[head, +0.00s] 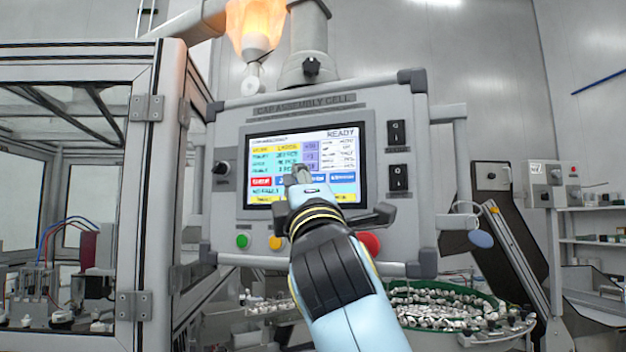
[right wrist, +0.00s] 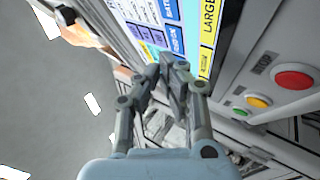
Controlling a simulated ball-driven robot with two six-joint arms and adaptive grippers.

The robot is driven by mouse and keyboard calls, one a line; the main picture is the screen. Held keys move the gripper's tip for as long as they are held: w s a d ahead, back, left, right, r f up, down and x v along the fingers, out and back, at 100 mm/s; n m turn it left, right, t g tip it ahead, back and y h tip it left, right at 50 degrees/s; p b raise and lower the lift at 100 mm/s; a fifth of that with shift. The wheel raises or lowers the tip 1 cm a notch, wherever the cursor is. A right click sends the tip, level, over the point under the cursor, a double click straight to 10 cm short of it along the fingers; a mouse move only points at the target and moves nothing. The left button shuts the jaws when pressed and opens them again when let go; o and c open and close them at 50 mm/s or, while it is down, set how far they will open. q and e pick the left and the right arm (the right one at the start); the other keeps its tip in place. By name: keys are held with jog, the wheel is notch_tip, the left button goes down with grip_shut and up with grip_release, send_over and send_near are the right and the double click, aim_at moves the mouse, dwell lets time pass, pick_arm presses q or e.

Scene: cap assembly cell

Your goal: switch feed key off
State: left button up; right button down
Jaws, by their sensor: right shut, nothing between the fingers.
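The control panel (head: 226,220), titled CAP ASSEMBLY CELL, faces me. A small black key or knob switch (head: 221,168) is on its left edge, with a label too small to read. Two black rocker switches, an upper one (head: 396,133) and a lower one (head: 398,177), are on the right, labels unreadable. I cannot tell for sure which is the feed key. My right gripper (head: 298,178) is shut and empty in front of the lower middle of the touch screen (head: 262,150). The right wrist view also shows its closed fingers (right wrist: 172,68) near the screen. My left gripper is not in view.
Green (head: 243,241), yellow (head: 275,243) and red (head: 369,243) buttons line the panel's lower edge, close to my right arm. A framed enclosure (head: 140,180) stands at left. A green-rimmed bowl of caps (head: 480,297) is below right. An amber lamp (head: 257,28) glows above.

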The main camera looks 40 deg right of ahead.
jog(key=shift+d, duration=0.15)
jog(key=shift+w+d, duration=0.2)
jog(key=shift+d, duration=0.05)
jog(key=shift+w+d, duration=0.1)
jog(key=shift+d, duration=0.05)
dwell(0.6)
jog(key=shift+s+a, duration=0.35)
jog(key=shift+a, duration=0.2)
jog(key=shift+p, duration=0.3)
